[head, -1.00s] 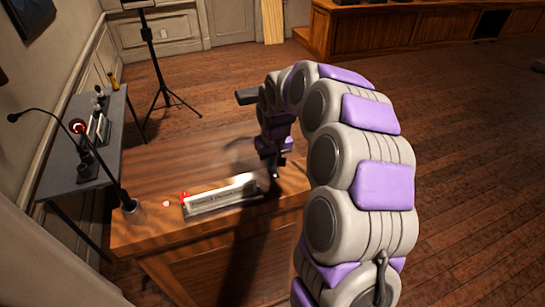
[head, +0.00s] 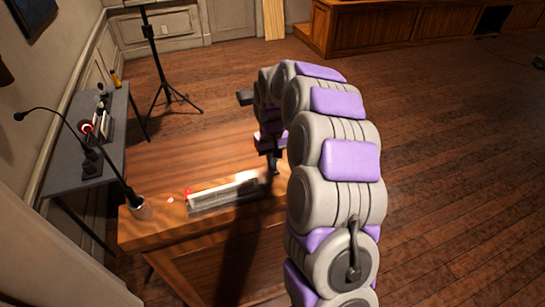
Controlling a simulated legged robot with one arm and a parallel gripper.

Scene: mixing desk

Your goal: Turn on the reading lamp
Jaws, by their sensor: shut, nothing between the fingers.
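My gripper (head: 274,163) is shut and empty, pointing down over the wooden desk (head: 160,165) near the right end of a long pale bar with lettering (head: 222,193). I cannot tell whether it touches the bar. The bar's top edge is bright. A small red part (head: 187,194) sits at its left end. A black gooseneck (head: 48,110) arches at the left. I cannot tell for certain which of these is the reading lamp.
A grey side table (head: 60,158) with small devices stands along the left wall. A black tripod stand (head: 155,65) is behind the desk. A wooden counter (head: 375,28) is at the back. Open wooden floor (head: 460,150) lies to the right.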

